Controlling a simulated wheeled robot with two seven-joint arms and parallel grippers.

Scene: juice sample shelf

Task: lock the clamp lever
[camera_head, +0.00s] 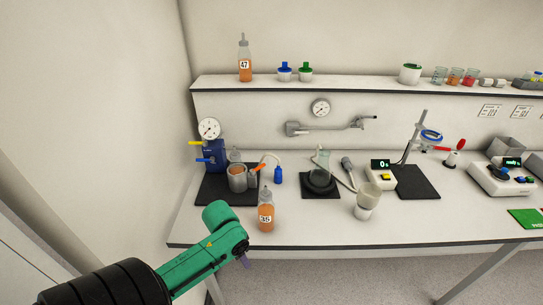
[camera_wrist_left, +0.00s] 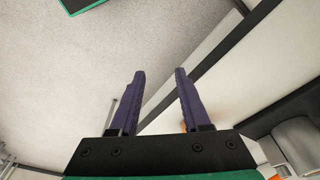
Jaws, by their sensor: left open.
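A small orange lever (camera_head: 256,168) sticks up to the right from the grey cylindrical holder (camera_head: 237,180) on the dark mat at the left of the bench. A red handle (camera_head: 444,149) also shows beside the blue ring (camera_head: 431,135) on the stand at the right; I cannot tell from the frames which is the clamp lever. My left gripper (camera_head: 246,262) is in front of the bench edge, below and apart from both. In the left wrist view its two purple fingers (camera_wrist_left: 160,78) are apart with nothing between them. My right gripper is not in view.
An orange bottle labelled 36 (camera_head: 266,216) stands near the front edge, close to my left gripper. A blue device with a gauge (camera_head: 214,156), a flask (camera_head: 321,170) and a beaker (camera_head: 367,202) stand on the bench. The front strip between bottle and beaker is clear.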

